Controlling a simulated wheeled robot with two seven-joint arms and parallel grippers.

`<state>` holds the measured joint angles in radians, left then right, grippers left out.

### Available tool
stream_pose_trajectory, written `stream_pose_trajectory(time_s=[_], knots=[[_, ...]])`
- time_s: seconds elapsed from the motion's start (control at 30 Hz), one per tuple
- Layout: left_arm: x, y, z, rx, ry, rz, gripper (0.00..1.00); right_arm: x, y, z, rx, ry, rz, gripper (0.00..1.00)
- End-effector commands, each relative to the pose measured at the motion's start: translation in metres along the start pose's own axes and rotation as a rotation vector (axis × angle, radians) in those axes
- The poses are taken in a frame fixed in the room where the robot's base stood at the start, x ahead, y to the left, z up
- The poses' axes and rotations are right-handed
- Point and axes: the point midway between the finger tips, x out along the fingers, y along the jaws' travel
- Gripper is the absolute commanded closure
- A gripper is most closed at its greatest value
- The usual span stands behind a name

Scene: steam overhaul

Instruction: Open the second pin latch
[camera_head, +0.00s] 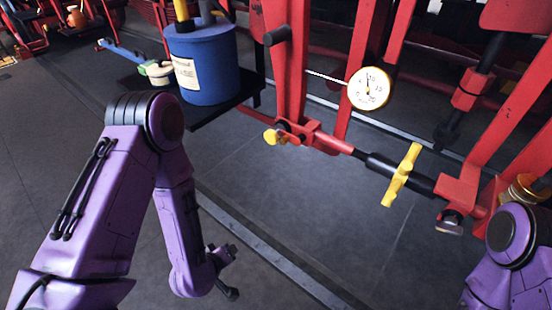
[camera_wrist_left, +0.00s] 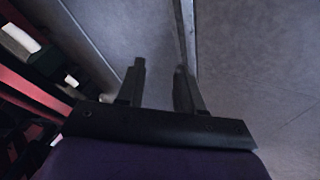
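My left gripper (camera_head: 231,271) hangs low over the dark floor, in front of the red frame and apart from it. In the left wrist view its two fingers (camera_wrist_left: 160,66) are spread with only floor between them. A yellow knob (camera_head: 270,137) sits on a red bracket at the middle of the frame. A yellow cross handle (camera_head: 402,175) stands on a black bar to its right. A dark knob with a pale end (camera_head: 449,223) is at the lower right of the frame. I cannot tell which part is the second pin latch. My right gripper is out of view.
A blue labelled canister (camera_head: 204,68) stands on a dark shelf (camera_head: 215,112) left of the frame. A round white gauge (camera_head: 369,88) is on the frame. A metal floor strip (camera_head: 256,249) runs diagonally past my left gripper. My right arm shows at the lower right.

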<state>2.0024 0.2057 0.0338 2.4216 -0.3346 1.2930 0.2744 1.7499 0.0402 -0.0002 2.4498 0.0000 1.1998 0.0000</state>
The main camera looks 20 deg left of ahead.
Motion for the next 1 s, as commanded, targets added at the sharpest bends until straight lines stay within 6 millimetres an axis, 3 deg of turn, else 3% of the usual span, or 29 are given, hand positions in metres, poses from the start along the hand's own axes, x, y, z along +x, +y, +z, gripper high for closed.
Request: stream_pose_trajectory(time_s=[0.03, 0.1, 0.2, 0.3, 0.4, 0.53, 1.0], knots=[[0.003, 0.043, -0.024, -0.102, 0.034, 0.141, 0.64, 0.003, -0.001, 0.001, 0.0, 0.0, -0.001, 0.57], [-0.006, 0.103, -0.055, -0.231, 0.051, 0.346, 0.64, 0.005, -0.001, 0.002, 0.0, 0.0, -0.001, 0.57], [-0.033, 0.174, -0.094, -0.375, 0.044, 0.612, 0.64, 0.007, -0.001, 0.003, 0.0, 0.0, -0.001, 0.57], [-0.064, 0.222, -0.122, -0.465, 0.015, 0.812, 0.64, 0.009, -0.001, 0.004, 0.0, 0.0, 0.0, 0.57], [-0.086, 0.247, -0.137, -0.508, -0.013, 0.93, 0.64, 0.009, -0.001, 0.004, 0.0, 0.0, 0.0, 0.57], [-0.094, 0.259, -0.143, -0.523, -0.028, 0.978, 0.64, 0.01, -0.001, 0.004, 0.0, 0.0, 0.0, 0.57], [-0.06, 0.303, -0.154, -0.52, -0.027, 0.973, 0.64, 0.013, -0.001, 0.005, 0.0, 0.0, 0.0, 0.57]])
